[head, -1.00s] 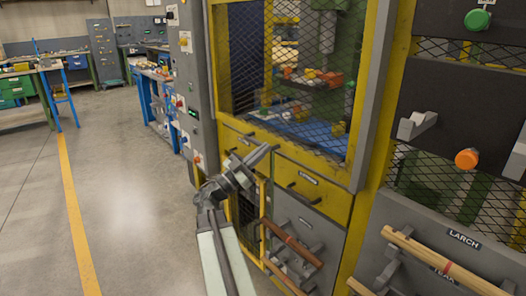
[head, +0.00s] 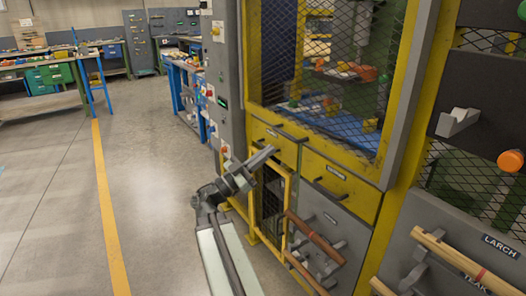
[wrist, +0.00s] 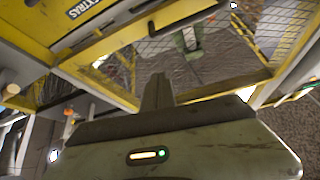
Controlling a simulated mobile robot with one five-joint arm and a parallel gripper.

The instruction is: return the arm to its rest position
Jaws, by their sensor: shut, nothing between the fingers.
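My gripper (head: 262,157) is at the end of my arm in the head view, in front of the yellow-framed machine. Its fingers are together with nothing between them. It also shows in the wrist view (wrist: 158,92), where the shut fingers point toward a yellow frame with mesh. In the head view the gripper overlaps the area just below the upper drawer; I cannot tell whether it touches the machine. My arm reaches up from the bottom of the picture.
A yellow machine frame (head: 398,105) with mesh stands at the right. Wooden bars rest on brackets, one (head: 465,262) beside a LARCH label. A grey control cabinet (head: 228,75) stands behind. Open floor (head: 145,190) with a yellow line lies to the left.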

